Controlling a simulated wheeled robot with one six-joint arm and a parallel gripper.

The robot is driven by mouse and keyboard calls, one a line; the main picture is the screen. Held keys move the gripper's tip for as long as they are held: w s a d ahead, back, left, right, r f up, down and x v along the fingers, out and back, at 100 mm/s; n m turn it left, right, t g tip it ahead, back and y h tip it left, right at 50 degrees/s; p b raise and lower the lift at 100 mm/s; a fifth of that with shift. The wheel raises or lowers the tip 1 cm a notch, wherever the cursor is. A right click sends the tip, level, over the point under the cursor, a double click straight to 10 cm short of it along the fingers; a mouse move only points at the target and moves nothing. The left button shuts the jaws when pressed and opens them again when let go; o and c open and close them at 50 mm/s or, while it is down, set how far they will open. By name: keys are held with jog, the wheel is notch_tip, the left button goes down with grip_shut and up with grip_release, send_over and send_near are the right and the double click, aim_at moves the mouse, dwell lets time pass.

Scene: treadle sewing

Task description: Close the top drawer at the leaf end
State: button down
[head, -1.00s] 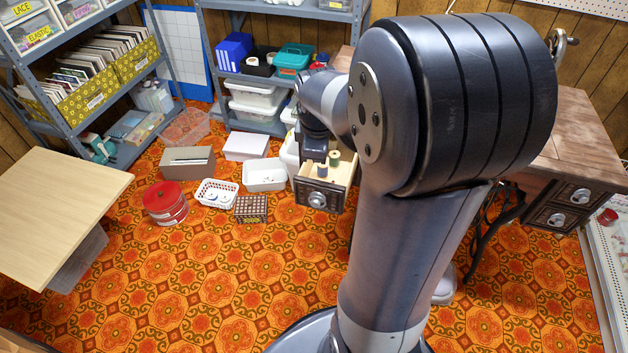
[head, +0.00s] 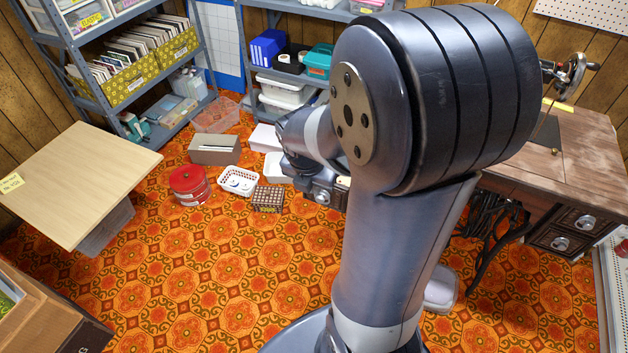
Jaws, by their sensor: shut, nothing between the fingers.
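The drawer (head: 323,194), with a dark carved front and a round metal knob, shows just left of my arm. It stands out from the sewing table's left end. A sliver of its pale wooden side shows at the right, but its inside and the cabinet behind it are mostly hidden by my arm.
Two closed drawers (head: 570,232) sit at the table's right end. A red tin (head: 189,185), a white basket (head: 238,181), a brown rack (head: 268,199) and a grey box (head: 214,150) stand on the floor left of the drawer.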

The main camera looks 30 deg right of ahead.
aim_at(323, 197)
jog(key=b+x, duration=0.1)
jog(key=x, duration=0.5)
jog(key=shift+f+b, duration=0.1)
jog(key=shift+b, duration=0.25)
jog(key=shift+w+d+r, duration=0.15)
jog(key=shift+w+d, duration=0.2)
jog(key=shift+d, duration=0.15)
jog(key=shift+w+d+r, duration=0.15)
jog(key=shift+w+d, duration=0.25)
jog(key=shift+d, duration=0.15)
jog(key=shift+w+d+r, duration=0.1)
jog(key=shift+w+d, duration=0.35)
jog(key=shift+d, duration=0.1)
